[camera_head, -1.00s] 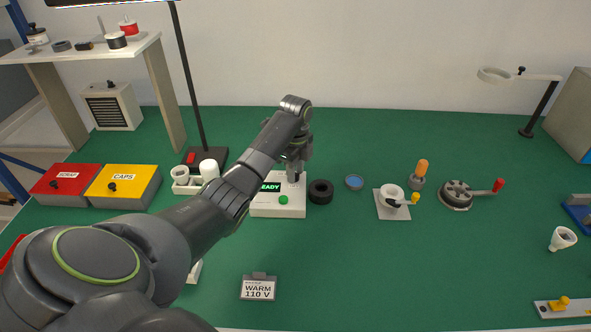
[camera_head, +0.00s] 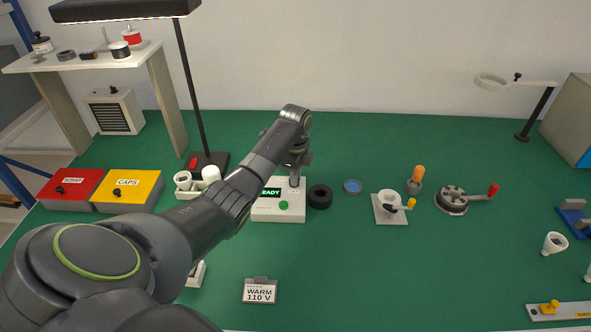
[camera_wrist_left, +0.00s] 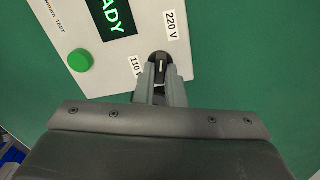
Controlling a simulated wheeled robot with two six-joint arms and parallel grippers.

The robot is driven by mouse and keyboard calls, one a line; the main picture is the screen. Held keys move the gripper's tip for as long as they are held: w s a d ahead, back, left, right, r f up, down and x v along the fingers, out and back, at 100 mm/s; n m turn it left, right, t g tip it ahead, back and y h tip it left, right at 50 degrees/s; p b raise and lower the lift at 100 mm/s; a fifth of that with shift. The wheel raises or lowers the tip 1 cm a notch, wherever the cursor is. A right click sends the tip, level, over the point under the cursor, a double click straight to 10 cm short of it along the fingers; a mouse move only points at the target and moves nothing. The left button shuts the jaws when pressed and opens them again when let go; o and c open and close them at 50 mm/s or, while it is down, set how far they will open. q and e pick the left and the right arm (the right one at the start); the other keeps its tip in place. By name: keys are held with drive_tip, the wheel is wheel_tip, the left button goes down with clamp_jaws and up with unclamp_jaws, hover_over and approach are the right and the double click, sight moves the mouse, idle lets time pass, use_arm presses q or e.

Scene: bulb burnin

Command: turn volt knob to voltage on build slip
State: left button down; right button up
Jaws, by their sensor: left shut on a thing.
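The build slip (camera_head: 260,291) stands at the front of the table and reads "WARM 110 V". The white test box (camera_head: 270,212) has a green "READY" display (camera_head: 270,192) and a green button (camera_head: 283,205). In the left wrist view the black volt knob (camera_wrist_left: 158,66) has a white mark and sits between the labels "110 V" (camera_wrist_left: 137,67) and "220 V" (camera_wrist_left: 171,27). My left gripper (camera_wrist_left: 160,78) is shut on the knob, a finger on each side. In the head view the gripper (camera_head: 295,178) is above the box's right side. My right gripper is out of view.
A black ring (camera_head: 319,197) stands just right of the box. Red (camera_head: 70,188) and yellow (camera_head: 128,190) bins, a tray of white parts and a lamp post (camera_head: 193,90) are to the left. The table's right middle holds small fixtures with green space between.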

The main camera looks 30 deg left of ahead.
use_arm(q)
drive_tip(key=n+p, duration=0.4)
drive_tip(key=shift+w+r+n+p, duration=0.1)
drive_tip(key=shift+r+n+p, duration=0.15)
drive_tip(key=shift+n+p, duration=0.05)
drive_tip(key=n+p, duration=0.2)
drive_tip(key=shift+a+n, duration=0.1)
drive_tip(key=shift+n, duration=0.2)
drive_tip(key=n+p, duration=0.1)
drive_tip(key=n, duration=0.1)
drive_tip(key=shift+n, duration=0.4)
drive_tip(key=n+p, duration=0.2)
drive_tip(key=n, duration=0.3)
drive_tip(key=shift+w+a+f, duration=0.1)
drive_tip(key=n+p, duration=0.1)
drive_tip(key=n, duration=0.5)
drive_tip(key=shift+a+f+p, duration=0.1)
drive_tip(key=shift+p, duration=0.25)
drive_tip(key=shift+n, duration=0.4)
drive_tip(key=c, duration=1.5)
unclamp_jaws()
